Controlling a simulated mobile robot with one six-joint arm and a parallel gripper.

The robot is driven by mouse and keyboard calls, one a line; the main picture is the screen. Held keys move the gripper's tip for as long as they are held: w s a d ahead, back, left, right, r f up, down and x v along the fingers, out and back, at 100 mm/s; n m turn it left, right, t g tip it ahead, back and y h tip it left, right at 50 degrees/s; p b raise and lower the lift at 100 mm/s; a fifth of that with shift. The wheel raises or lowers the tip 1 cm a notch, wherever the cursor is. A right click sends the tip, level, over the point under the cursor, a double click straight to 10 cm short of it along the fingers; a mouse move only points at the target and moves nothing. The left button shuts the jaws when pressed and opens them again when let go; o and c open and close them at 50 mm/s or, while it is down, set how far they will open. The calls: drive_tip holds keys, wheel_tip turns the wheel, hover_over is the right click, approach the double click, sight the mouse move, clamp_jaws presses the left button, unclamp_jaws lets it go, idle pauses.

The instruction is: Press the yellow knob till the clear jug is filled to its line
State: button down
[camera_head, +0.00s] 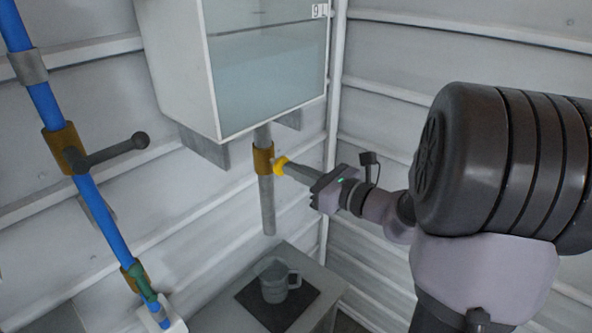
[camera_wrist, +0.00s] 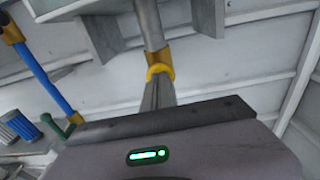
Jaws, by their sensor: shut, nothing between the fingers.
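The yellow knob (camera_head: 280,165) sits on a brass valve body (camera_head: 262,158) on the grey spout pipe below the hopper. My gripper (camera_head: 288,168) is shut and empty, with its fingertips at the knob and seemingly touching it. In the wrist view the knob (camera_wrist: 160,70) lies right at the end of my closed fingers (camera_wrist: 160,92). The clear jug (camera_head: 275,280) stands upright on a dark mat under the spout pipe (camera_head: 267,205). Its contents look greyish, but I cannot make out the level or the fill line.
The white hopper (camera_head: 180,65) with a clear front hangs above the valve. A blue pipe (camera_head: 98,200) with a dark lever (camera_head: 115,150) and a green-handled valve (camera_head: 140,280) runs down the left. The jug's mat (camera_head: 250,300) lies on a grey stand (camera_head: 322,283) near the wall corner.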

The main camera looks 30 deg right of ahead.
drive_tip(key=shift+w+a+r, duration=0.2)
drive_tip(key=shift+w+a, duration=0.05)
drive_tip(key=shift+w, duration=0.4)
drive_tip(key=shift+r, duration=0.2)
idle(1.0)
